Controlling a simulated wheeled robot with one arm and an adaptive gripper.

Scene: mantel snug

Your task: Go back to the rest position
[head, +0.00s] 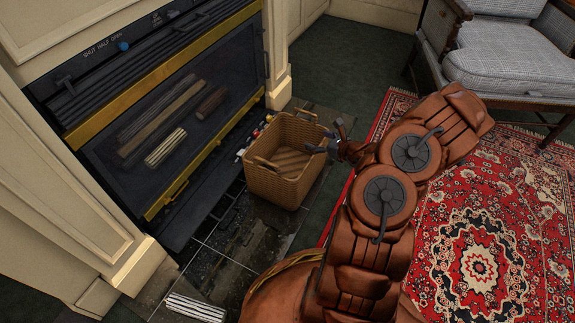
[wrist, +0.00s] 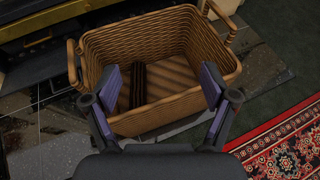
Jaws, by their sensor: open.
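My gripper (wrist: 163,92) is open, with its two fingers apart and nothing between them. In the head view my gripper (head: 334,138) is at the right side of a wicker basket (head: 272,188), at about the height of its rim. In the wrist view the basket (wrist: 160,122) lies ahead of the fingers, which overlap its near rim in the picture; I cannot tell if they touch it. A dark ridged piece (wrist: 138,85) lies inside the basket at the left.
A fireplace (head: 175,110) with a glass front and brass trim stands on the left. A patterned red rug (head: 480,230) and a cushioned chair (head: 505,60) are on the right. A striped light piece (head: 195,307) lies on the tiled hearth. Dark green floor (head: 345,65) is clear behind the basket.

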